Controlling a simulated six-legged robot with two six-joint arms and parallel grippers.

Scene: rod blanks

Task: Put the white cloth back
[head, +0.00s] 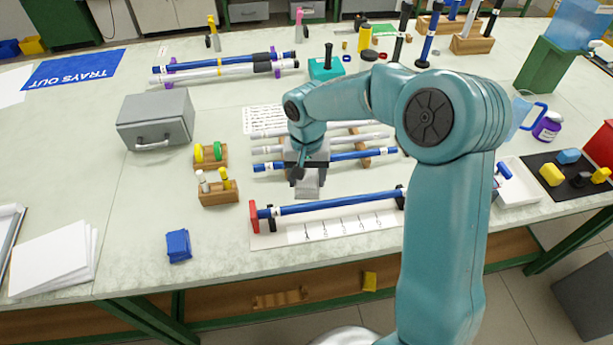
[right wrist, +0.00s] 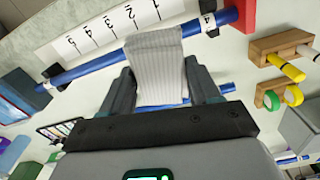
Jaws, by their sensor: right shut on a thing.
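My right gripper (head: 306,162) is over the middle of the table, pointing down, between the rod rack and the measuring stand. In the right wrist view my right gripper (right wrist: 163,85) is shut on the white cloth (right wrist: 155,62), a pale ribbed piece between its two fingers. The white cloth (head: 309,186) also shows below the gripper in the head view. In the right wrist view its far end overlaps the blue rod on the measuring stand; I cannot tell whether they touch. My left gripper is not in view.
A blue rod (head: 335,203) lies on a measuring stand with a red end stop (head: 254,216) and numbered scale. Several rods lie on the rack behind. A folded blue cloth (head: 178,245) lies front left. Small wooden holders (head: 219,196) stand left. The front-left tabletop has free room.

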